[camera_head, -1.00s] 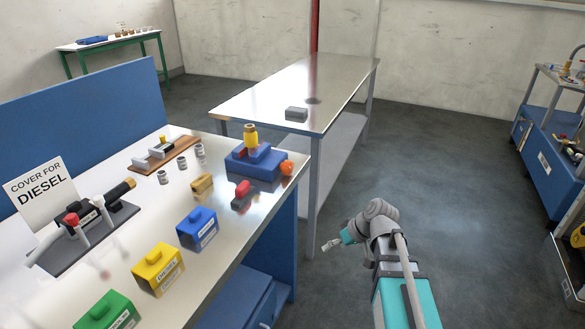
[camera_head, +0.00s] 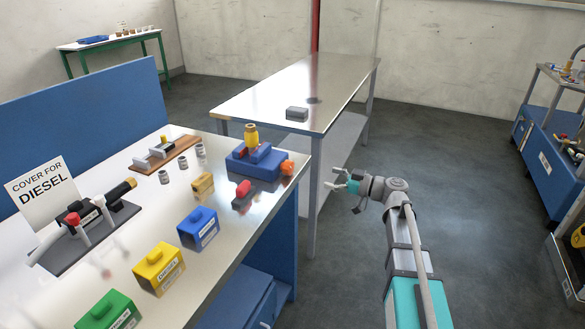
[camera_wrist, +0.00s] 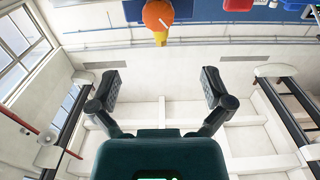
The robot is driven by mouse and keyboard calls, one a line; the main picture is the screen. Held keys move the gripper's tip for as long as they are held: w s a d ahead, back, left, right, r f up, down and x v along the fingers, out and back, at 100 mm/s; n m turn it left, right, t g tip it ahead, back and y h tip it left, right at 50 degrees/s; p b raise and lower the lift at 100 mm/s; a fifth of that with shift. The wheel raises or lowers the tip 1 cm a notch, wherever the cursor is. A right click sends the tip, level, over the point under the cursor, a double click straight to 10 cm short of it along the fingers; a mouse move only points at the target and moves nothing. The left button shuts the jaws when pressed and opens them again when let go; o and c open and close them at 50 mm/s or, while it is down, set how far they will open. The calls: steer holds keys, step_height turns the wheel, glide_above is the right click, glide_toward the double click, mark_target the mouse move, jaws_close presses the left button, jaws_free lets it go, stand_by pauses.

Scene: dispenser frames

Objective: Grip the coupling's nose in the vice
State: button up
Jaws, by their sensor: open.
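The blue vice (camera_head: 262,169) sits near the right end of the steel bench, with an orange knob (camera_head: 287,167) on its right side. The yellow coupling (camera_head: 251,133) stands upright at the vice jaws; I cannot tell whether they clamp its nose. My gripper (camera_head: 337,180) is open and empty, in the air to the right of the vice, beyond the bench edge. In the wrist view its two fingers (camera_wrist: 168,88) are spread wide. The orange knob (camera_wrist: 158,14) and a yellow part (camera_wrist: 160,38) show ahead at the top of that view.
A red-topped piece (camera_head: 243,189) and a yellow block (camera_head: 202,184) lie in front of the vice. Blue (camera_head: 198,229), yellow (camera_head: 158,269) and green (camera_head: 107,311) labelled boxes line the bench front. A second steel table (camera_head: 290,88) stands behind. The floor around my arm is clear.

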mark_target(291, 168)
steer(key=shift+a, duration=0.15)
steer(key=shift+x, duration=6.8)
steer(key=shift+f, duration=0.1)
steer(key=c, duration=1)
steer(key=shift+d, duration=0.5)
steer(key=shift+c, duration=0.7)
steer(key=shift+s+a, duration=0.1)
steer(key=shift+a, duration=0.3)
steer(key=shift+m, duration=0.3)
